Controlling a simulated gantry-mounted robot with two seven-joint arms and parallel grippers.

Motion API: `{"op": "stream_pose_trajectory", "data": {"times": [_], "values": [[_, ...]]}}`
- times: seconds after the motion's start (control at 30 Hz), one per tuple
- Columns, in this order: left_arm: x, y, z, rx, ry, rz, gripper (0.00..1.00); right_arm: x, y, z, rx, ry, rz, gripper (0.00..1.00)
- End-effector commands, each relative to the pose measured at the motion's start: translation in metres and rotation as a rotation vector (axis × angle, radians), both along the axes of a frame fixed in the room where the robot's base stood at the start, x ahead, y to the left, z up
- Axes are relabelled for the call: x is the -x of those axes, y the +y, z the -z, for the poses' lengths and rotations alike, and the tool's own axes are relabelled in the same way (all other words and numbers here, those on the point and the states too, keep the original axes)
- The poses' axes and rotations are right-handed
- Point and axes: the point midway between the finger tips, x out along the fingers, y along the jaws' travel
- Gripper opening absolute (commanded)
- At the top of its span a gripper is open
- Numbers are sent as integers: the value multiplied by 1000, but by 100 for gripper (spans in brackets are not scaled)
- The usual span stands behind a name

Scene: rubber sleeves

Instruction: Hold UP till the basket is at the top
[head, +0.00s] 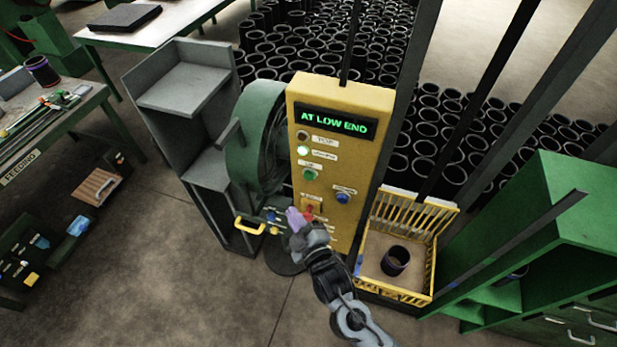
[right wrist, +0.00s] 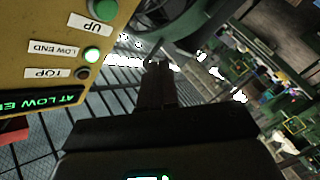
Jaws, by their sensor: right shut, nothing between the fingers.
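The yellow control box (head: 335,150) stands upright in the head view, and its display (head: 333,122) reads AT LOW END. The LOW END lamp (head: 302,151) is lit; the TOP lamp (head: 302,135) is dark. The green UP button (head: 309,174) sits below them and also shows in the right wrist view (right wrist: 104,8). My right gripper (head: 297,220) is shut and empty, in front of the box's lower left part, below the UP button and apart from it. The yellow basket (head: 433,268) is low at the right of the box with a black sleeve (head: 396,261) in it. My left gripper is out of view.
A red switch (head: 310,208) and a blue button (head: 343,197) are on the box's lower face, close to my right gripper. A green wheel-like guard (head: 256,135) and grey shelves (head: 190,90) stand left. A green cabinet (head: 570,210) stands right. Many black sleeves fill the floor behind.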

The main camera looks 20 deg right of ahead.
Motion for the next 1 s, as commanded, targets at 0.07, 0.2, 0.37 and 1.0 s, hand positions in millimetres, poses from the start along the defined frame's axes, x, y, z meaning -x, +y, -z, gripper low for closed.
{"op": "stream_pose_trajectory", "data": {"times": [0.07, 0.2, 0.37, 1.0], "values": [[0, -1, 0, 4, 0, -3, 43, 0, 0, 0, 0, 0, 0, 0], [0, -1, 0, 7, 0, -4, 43, 0, -1, 0, 0, 1, -1, 0], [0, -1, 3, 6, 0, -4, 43, -4, -4, 1, 0, -1, -1, 0], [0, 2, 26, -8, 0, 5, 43, -54, -51, 0, 1, 0, 0, 0]]}}
